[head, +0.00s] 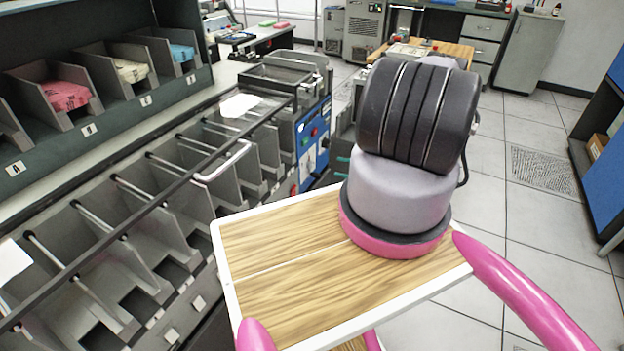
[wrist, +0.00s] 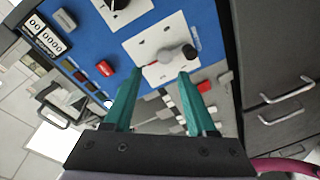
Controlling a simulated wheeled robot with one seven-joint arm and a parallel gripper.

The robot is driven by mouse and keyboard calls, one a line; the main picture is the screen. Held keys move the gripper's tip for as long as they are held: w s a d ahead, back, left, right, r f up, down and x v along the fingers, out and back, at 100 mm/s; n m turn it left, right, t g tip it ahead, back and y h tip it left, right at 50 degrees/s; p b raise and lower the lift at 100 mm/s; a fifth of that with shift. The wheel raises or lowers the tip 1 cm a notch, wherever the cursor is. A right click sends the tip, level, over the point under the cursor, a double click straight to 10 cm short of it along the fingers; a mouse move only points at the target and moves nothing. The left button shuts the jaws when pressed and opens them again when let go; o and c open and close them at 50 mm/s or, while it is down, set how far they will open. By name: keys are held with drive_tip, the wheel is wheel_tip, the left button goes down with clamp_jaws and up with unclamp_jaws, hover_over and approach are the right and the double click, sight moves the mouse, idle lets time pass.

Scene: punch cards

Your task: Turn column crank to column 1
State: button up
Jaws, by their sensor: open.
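The column crank (wrist: 166,56) appears to be the grey hub with a dark round knob on a white plate (wrist: 150,72) on the blue panel. My gripper (wrist: 159,74) is open, its two teal fingers pointing at the panel on either side of the plate's lower part. The crank shows just beyond and between the fingertips, nearer the right one. Nothing is between the fingers. I cannot tell whether a fingertip touches the plate, nor read the column marks. In the head view the blue panel (head: 313,135) stands left of my arm, with teal fingertips (head: 342,168) beside it.
The panel also holds a red button (wrist: 104,68), a grey button (wrist: 65,19), a counter display (wrist: 46,42) and a black dial (wrist: 118,4). Grey drawers (wrist: 285,105) stand right. Sorter pockets (head: 150,220) line the left; floor to the right is clear.

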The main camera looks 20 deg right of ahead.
sight(317, 176)
wheel_tip(317, 176, down, 5)
drive_tip(key=s+a+m+t+h, duration=0.2)
drive_tip(key=s+m, duration=0.1)
drive_tip(key=m, duration=0.1)
drive_tip(key=x, duration=1)
drive_tip(key=shift+w+f, duration=0.15)
drive_tip(key=shift+w, duration=0.15)
drive_tip(key=shift+c, duration=0.4)
clamp_jaws()
